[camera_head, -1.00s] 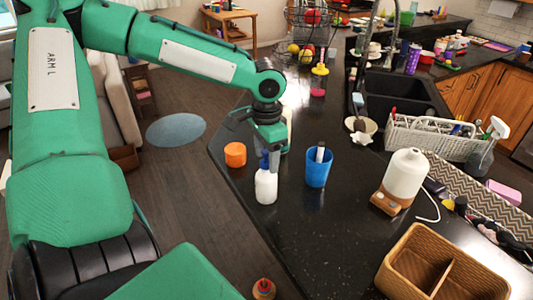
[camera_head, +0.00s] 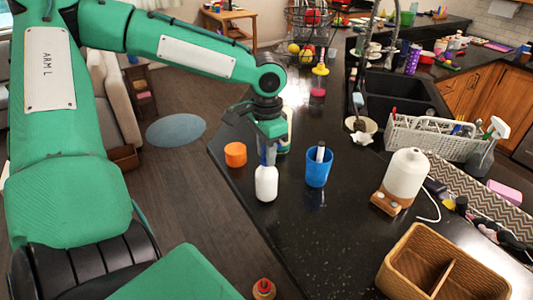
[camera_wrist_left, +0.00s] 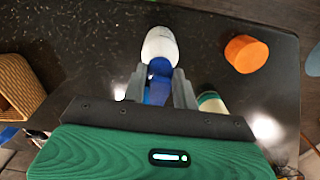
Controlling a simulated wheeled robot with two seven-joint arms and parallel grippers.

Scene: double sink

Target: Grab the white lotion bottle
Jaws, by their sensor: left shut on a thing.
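The white lotion bottle (camera_head: 266,184) with a blue pump top is upright at the counter's near left part. In the left wrist view its white body (camera_wrist_left: 160,44) shows beyond the fingers. My left gripper (camera_head: 267,153) comes down from above and is shut on the bottle's blue top, which lies between the two fingers in the left wrist view (camera_wrist_left: 159,84). I cannot tell whether the bottle's base touches the counter. My right gripper is not in view.
An orange cylinder (camera_head: 235,154) stands left of the bottle, and a blue cup (camera_head: 319,168) stands right. A pale bottle (camera_head: 287,122) is partly hidden behind my gripper. A white dispenser (camera_head: 406,174) and a wicker basket (camera_head: 399,263) are farther right. The counter's left edge is close.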

